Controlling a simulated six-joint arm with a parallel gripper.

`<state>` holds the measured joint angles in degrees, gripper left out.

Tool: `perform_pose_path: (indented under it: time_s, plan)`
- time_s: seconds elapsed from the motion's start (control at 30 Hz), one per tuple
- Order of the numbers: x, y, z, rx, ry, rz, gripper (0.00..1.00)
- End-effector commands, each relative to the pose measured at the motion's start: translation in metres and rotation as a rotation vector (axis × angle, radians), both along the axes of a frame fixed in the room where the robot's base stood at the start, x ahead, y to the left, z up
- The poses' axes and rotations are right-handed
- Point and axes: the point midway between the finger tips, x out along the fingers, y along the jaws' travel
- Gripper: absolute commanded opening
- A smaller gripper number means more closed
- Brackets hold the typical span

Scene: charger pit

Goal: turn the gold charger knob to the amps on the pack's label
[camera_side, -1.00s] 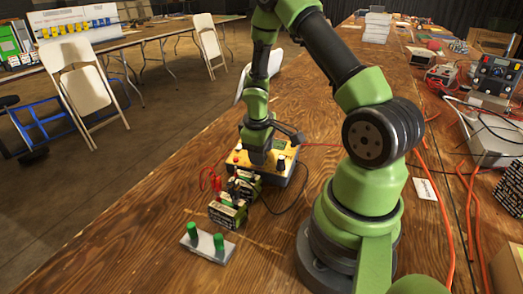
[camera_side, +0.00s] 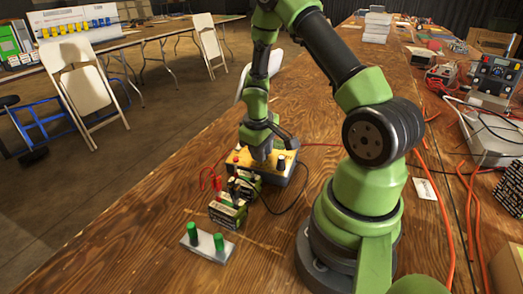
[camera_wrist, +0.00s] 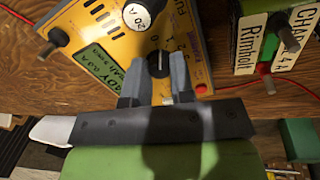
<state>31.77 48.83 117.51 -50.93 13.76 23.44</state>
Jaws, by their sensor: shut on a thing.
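The gold charger (camera_side: 290,172) sits on the wooden bench, and its face fills the upper middle of the wrist view (camera_wrist: 110,52). My gripper (camera_wrist: 157,84) is shut on the charger's dark knob (camera_wrist: 158,63), with one finger on each side. The knob carries a pale pointer line and has printed dial figures around it, partly hidden by the fingers. In the side view my gripper (camera_side: 262,153) is down on the charger's top. The pack (camera_side: 228,212) stands in front of the charger. Its label (camera_wrist: 285,30) reads "Rimholt" and, partly cut off, "CHA" and "4 A".
A green display (camera_wrist: 105,65) on the charger's face shows partly readable text. A black post (camera_side: 282,162) stands on the charger. Red and black leads lie by the pack. A grey block with two green posts (camera_side: 208,243) stands nearer the camera. Bench to the left is clear.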

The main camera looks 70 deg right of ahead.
Motion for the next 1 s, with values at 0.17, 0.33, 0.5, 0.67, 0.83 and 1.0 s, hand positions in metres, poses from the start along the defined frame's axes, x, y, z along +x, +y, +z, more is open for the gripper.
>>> perform_pose_path:
  time_s: [0.17,0.33,0.5,0.67,0.83,1.0]
  plan:
    - [-0.0001,-0.0004,0.0004,0.0,-0.03,-0.162,0.0]
    - [-0.0001,-0.0005,0.0005,0.001,-0.059,-0.323,0.0]
    - [-0.0001,-0.0005,0.0005,0.002,-0.088,-0.481,0.0]
    - [-0.0001,-0.0006,0.0005,0.004,-0.117,-0.631,0.0]
    - [-0.0001,-0.0006,0.0005,0.005,-0.146,-0.79,0.0]
    - [-0.0002,-0.0007,0.0005,0.007,-0.175,-0.948,0.0]
